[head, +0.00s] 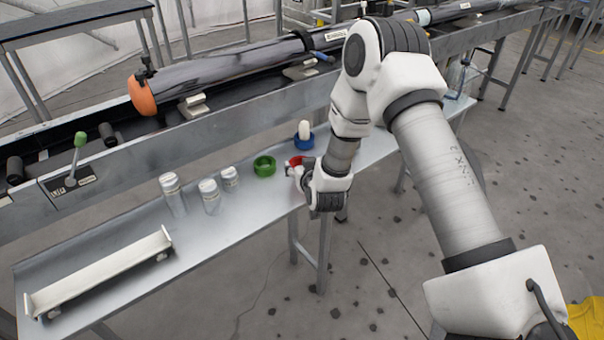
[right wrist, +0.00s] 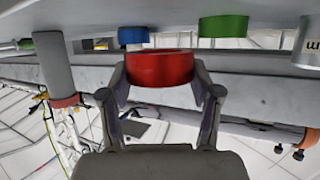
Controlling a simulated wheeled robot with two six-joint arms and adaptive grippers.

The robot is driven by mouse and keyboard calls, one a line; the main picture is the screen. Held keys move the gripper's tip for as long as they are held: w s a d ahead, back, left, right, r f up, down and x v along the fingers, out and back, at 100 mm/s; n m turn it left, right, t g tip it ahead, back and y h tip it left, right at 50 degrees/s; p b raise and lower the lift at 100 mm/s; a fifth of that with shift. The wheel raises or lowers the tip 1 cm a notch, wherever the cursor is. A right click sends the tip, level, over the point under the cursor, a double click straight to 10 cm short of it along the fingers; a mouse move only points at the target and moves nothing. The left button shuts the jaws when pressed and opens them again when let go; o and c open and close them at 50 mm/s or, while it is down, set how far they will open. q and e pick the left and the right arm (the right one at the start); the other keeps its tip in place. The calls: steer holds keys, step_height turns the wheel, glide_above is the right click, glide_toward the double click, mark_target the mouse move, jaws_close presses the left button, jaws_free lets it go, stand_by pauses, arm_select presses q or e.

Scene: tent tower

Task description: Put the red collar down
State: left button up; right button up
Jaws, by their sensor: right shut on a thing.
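My right gripper (head: 296,172) is shut on the red collar (head: 295,161), at the right part of the metal shelf. In the right wrist view the red collar (right wrist: 160,68) sits between the two fingers of my right gripper (right wrist: 162,82). In the head view the gripper and wrist hide much of the collar. I cannot tell whether its underside touches the shelf. The green collar (head: 264,167) stands on the shelf just left of it. The blue collar (head: 303,142) stands behind it, with a white cylinder (head: 305,128) in or on it. My left gripper is not in view.
Several pale canisters (head: 210,197) stand on the metal shelf (head: 140,225) left of the green collar. A long white tray (head: 98,272) lies at the shelf's left end. A dark tube with an orange cap (head: 141,93) lies along the bench behind. The shelf's front edge is close to the gripper.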

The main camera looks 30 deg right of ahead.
step_height(320, 180, down, 4)
steer(key=shift+w+d+r, duration=0.1)
steer(key=shift+w+r, duration=0.05)
steer(key=shift+r, duration=0.05)
steer(key=shift+f+b, duration=0.15)
steer(key=shift+b, duration=0.15)
steer(key=o, duration=1.2)
steer(key=shift+c, duration=0.2)
